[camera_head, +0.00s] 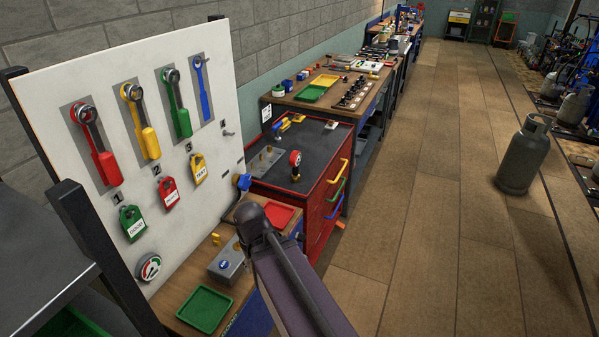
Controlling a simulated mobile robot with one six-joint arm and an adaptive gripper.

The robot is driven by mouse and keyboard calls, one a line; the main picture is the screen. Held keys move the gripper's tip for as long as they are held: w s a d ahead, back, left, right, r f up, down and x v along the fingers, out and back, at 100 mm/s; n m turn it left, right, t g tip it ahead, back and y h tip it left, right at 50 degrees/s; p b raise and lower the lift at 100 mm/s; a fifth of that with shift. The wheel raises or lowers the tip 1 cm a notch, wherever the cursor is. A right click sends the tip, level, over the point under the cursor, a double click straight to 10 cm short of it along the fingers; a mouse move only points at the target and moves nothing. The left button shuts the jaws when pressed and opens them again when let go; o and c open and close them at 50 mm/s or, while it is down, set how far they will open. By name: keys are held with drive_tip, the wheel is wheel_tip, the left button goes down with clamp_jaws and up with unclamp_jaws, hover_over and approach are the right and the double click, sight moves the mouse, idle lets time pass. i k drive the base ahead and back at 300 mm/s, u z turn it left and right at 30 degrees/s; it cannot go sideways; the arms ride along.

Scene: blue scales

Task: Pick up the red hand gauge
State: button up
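A smaller red round gauge (295,162) stands on the dark top of the red tool cabinet. My arm reaches up from the bottom edge, with its dark joint in front of the workbench. My gripper's fingers do not show, so its state and its distance from the red gauge are hidden.
Coloured tags hang below. A green tray (204,309) lies on the bench. A gas cylinder (524,155) stands on the otherwise open floor.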

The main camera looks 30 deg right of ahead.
sight(295, 159)
drive_tip(key=z, duration=0.2)
drive_tip(key=k, duration=0.75)
drive_tip(key=z, duration=0.6)
drive_tip(key=k, duration=0.55)
drive_tip(key=z, duration=0.75)
drive_tip(key=i, duration=1.7)
drive_tip(key=u, duration=0.65)
drive_tip(key=i, duration=0.75)
drive_tip(key=u, duration=0.4)
